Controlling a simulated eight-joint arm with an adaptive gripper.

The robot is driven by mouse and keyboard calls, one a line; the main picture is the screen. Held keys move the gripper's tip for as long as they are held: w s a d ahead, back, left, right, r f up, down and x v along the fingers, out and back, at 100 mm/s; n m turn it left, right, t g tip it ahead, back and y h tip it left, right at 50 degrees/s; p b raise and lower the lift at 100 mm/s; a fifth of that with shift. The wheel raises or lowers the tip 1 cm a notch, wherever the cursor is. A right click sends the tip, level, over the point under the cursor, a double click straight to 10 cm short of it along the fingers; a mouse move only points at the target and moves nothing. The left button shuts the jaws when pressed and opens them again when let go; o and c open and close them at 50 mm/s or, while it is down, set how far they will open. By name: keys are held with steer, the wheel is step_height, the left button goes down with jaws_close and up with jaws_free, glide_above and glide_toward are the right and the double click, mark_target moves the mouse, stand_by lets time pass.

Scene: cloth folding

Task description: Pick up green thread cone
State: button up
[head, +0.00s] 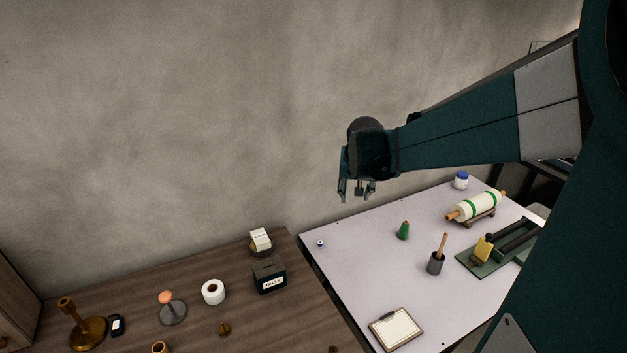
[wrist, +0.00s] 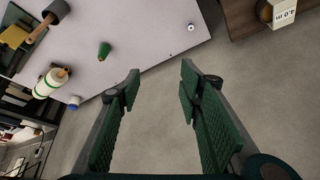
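The green thread cone (head: 403,231) stands upright on the pale table (head: 350,270), near its middle-back part. It also shows in the wrist view (wrist: 104,50), at the upper left, beyond my left finger. My gripper (head: 356,196) hangs in the air above the back edge of the table, left of the cone and well above it. In the wrist view its two green-padded fingers (wrist: 160,85) are spread wide with nothing between them. The cone is clear of the gripper and nothing covers it.
Right of the cone are a white roll with green bands (head: 476,206), a blue-lidded jar (head: 460,181), a dark cup with a stick (head: 436,262) and a green tray (head: 475,262). A clipboard (head: 396,329) lies in front. A brown table (head: 130,320) with several items stands left.

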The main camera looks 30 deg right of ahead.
steer(key=w+d+f+m+g+b, duration=0.1)
steer(key=w+d+f, duration=0.1)
steer(key=d+f, duration=0.4)
steer(key=w+d+f+m+b, duration=0.15)
steer(key=d+f, duration=0.25)
steer(key=d, duration=0.5)
steer(key=m+g+h, duration=0.1)
steer(key=m+g, duration=0.1)
steer(key=m, duration=0.1)
glide_above(406, 222)
steer(key=s+a, duration=0.2)
step_height(406, 222, down, 14)
steer(key=shift+w+r+b, duration=0.15)
steer(key=shift+w+b, duration=0.1)
steer(key=shift+b, duration=0.05)
steer(key=shift+a, duration=0.15)
steer(key=shift+t, duration=0.3)
steer(key=shift+x, duration=1.3)
steer(key=shift+b+x, duration=0.85)
steer(key=shift+x, duration=1.8)
steer(key=shift+w, duration=0.1)
steer(key=shift+r, duration=0.1)
